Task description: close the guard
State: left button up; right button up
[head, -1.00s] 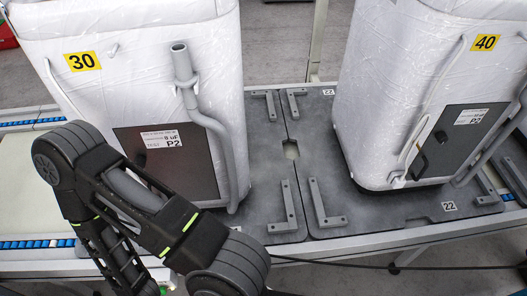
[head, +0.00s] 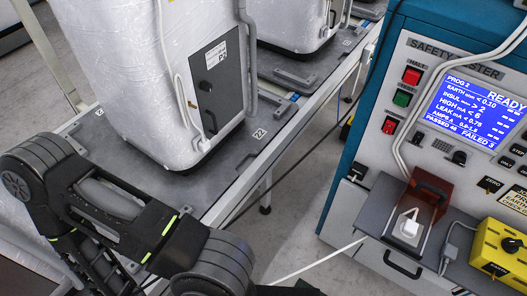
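The guard (head: 429,188) is a brown, see-through flap on the grey shelf of the safety tester (head: 345,150), at the right of the head view. It stands raised, tilted up behind a socket. My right gripper is not in view either.
The tester has a blue READY screen (head: 475,108) and several buttons. A yellow box (head: 501,252) stands right of the guard. A white-wrapped appliance (head: 150,75) stands on the conveyor at left. A white cable crosses the floor gap between conveyor and tester.

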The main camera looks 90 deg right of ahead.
aim_at(428, 192)
jog(key=z, duration=2.95)
jog(key=k+j+z, duration=0.15)
jog(key=z, duration=1.35)
